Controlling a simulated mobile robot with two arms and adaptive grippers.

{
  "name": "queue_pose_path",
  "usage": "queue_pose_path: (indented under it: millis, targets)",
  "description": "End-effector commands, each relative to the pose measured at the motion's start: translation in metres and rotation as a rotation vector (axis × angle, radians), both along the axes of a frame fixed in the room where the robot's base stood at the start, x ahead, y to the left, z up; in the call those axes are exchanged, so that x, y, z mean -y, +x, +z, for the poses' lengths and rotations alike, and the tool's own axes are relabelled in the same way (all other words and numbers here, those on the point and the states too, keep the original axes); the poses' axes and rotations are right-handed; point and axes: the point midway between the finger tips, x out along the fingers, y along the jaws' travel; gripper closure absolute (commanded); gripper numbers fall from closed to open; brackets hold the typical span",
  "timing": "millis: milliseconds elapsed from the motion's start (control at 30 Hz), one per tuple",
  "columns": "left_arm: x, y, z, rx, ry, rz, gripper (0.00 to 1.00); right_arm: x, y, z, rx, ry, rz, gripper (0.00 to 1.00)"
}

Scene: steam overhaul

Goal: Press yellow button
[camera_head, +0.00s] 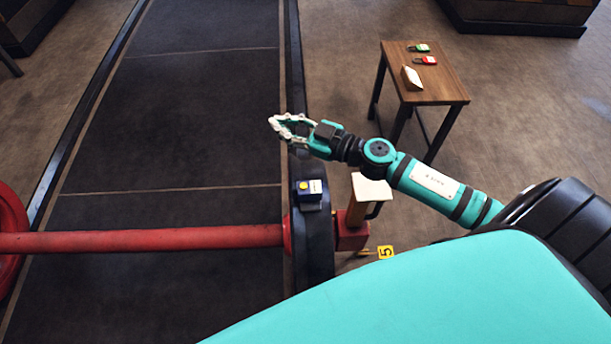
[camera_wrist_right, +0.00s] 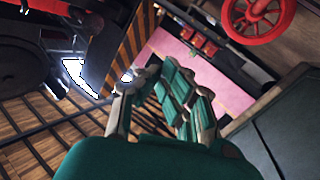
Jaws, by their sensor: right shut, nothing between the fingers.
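My right gripper (camera_head: 272,122) is shut and empty. In the head view it shows above and slightly left of the box, apart from the button. The right wrist view also shows this gripper (camera_wrist_right: 168,72), with its fingers pointing away from the camera. The button does not show in the wrist view. My left gripper is not in view.
A red axle (camera_head: 150,240) crosses the dark floor strip.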

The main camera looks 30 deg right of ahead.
Motion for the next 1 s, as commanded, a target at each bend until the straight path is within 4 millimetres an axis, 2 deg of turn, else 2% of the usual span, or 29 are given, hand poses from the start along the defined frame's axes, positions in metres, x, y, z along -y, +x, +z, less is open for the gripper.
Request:
queue_pose_path:
  millis: [167,300,433,500,633,1000]
  targets:
    - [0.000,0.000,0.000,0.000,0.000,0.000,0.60,0.012,-0.010,-0.032,-0.158,-0.135,0.246,1.00]
    - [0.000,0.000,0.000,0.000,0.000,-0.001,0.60,0.041,-0.025,-0.063,-0.354,-0.246,0.359,1.00]
    - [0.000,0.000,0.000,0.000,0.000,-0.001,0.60,0.074,-0.038,-0.083,-0.526,-0.326,0.397,1.00]
    - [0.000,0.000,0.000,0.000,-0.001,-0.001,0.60,0.088,-0.044,-0.089,-0.594,-0.357,0.402,1.00]
    - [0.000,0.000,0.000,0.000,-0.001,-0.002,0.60,0.105,-0.051,-0.095,-0.671,-0.387,0.402,1.00]
    - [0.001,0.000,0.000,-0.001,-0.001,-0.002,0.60,0.107,-0.053,-0.097,-0.689,-0.391,0.403,1.00]
